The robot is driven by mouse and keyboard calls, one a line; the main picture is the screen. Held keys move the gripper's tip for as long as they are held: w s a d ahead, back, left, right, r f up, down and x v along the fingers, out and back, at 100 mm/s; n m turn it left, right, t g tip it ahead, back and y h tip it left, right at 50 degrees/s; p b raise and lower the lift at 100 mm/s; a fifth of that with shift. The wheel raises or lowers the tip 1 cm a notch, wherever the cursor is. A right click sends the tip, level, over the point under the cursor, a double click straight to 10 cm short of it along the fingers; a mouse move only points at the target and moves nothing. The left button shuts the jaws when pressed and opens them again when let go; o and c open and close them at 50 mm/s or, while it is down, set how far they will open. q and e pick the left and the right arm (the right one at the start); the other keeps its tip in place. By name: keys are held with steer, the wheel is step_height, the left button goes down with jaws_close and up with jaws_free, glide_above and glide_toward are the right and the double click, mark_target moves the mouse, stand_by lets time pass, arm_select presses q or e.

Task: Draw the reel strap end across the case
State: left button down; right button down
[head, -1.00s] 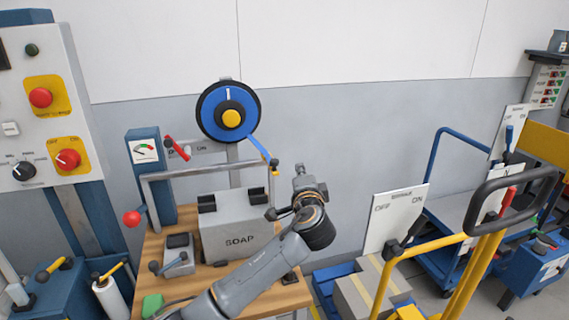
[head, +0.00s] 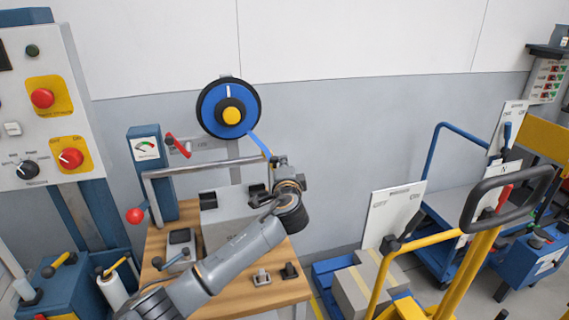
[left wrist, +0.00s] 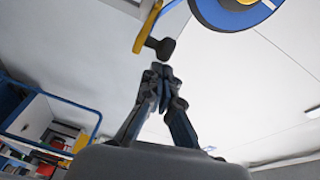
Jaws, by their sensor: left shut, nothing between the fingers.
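The reel (head: 229,108), a blue disc with a black rim and yellow hub, is on the wall side above the bench. Its blue strap (head: 259,144) slants down to the right. The strap's yellow end (left wrist: 147,24) with a dark knob (left wrist: 164,47) shows in the left wrist view. My left gripper (head: 279,160) is shut and empty at the strap end, which it partly hides in the head view. In the left wrist view its fingertips (left wrist: 161,70) lie just below the knob, apparently apart from it. The grey case (head: 222,217) is on the bench, partly behind my arm. My right gripper is not in view.
A grey rail frame (head: 205,168) spans above the case. A gauge box (head: 146,150) and red-knobbed lever stand left of it. Small clamps (head: 262,277) sit on the wooden bench top (head: 225,301). Yellow and blue trolleys fill the right.

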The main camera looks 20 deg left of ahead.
arm_select(q)
steer(key=s+a+p, duration=0.2)
steer(key=s+a, duration=0.3)
steer(key=a, duration=0.3)
steer(key=s+a+p, duration=0.1)
steer(key=s+a, duration=0.5)
steer(key=a, duration=0.3)
steer(key=shift+s+p, duration=0.25)
steer(key=shift+p, duration=0.15)
